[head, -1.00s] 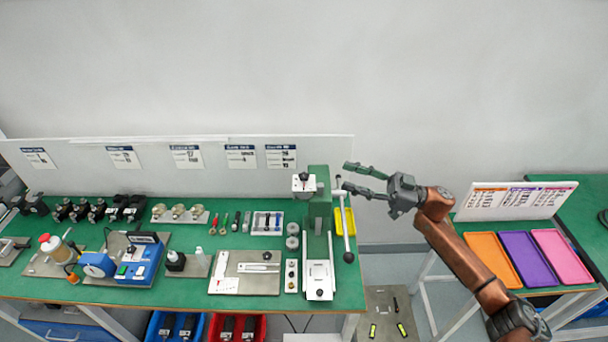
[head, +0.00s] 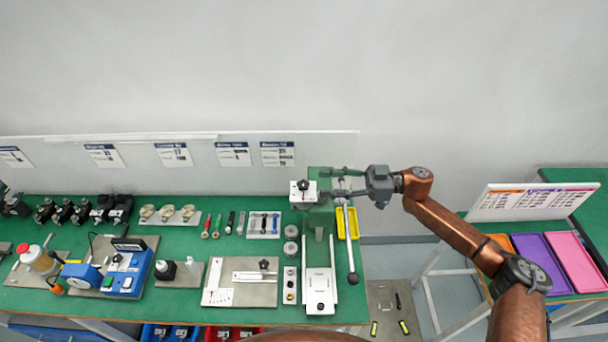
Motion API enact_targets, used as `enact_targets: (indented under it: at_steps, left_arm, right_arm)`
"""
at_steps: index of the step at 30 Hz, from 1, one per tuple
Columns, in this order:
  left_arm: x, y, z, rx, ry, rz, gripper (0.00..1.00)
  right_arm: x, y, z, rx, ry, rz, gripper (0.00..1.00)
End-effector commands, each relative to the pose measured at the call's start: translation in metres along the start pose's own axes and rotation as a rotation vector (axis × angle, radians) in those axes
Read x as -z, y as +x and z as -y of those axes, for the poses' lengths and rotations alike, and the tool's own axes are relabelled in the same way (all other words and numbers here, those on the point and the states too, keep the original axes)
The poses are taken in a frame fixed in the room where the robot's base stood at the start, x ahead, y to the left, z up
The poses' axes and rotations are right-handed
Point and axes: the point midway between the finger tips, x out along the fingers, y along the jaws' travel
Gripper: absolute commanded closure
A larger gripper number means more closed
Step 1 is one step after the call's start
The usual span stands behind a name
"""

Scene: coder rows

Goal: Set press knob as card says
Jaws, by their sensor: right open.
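The green press (head: 318,222) stands at the right end of the green bench, with a white block (head: 302,193) at its upper left that carries a small black knob (head: 302,185). Its lever (head: 347,240) hangs down on the right and ends in a dark ball. Several cards (head: 277,154) hang on the white back panel; their print is too small to read. My right gripper (head: 328,183) is open, its fingers pointing left around the height of the press top, close to the knob's right. Whether it touches the press, I cannot tell. My left gripper is not in view.
A yellow tray (head: 353,224) lies just right of the press. Tools and a metal plate (head: 240,292) lie to its left, with a blue device (head: 128,272) farther left. A side table holds an orange, a purple (head: 545,262) and a pink tray.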

Motion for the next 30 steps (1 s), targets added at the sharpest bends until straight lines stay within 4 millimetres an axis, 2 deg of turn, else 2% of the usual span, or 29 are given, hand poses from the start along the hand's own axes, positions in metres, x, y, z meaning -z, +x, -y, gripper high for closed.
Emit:
enact_targets:
  at_steps: [6, 12, 18, 25, 30]
  left_arm:
    - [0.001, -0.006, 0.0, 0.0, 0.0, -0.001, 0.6]
    - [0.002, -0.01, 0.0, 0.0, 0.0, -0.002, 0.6]
    - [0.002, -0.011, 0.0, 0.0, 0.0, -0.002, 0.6]
    - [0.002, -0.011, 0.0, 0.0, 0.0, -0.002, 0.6]
    - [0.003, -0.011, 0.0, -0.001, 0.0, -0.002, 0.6]
  right_arm:
    - [0.003, 0.036, 0.001, 0.007, -0.001, -0.002, 0.56]
    - [0.002, 0.063, 0.001, 0.005, -0.001, -0.002, 0.56]
    - [0.001, 0.072, 0.0, 0.001, -0.001, -0.001, 0.56]
    - [0.001, 0.071, 0.0, -0.001, -0.001, -0.001, 0.56]
    - [0.001, 0.071, 0.0, 0.0, -0.001, -0.001, 0.68]
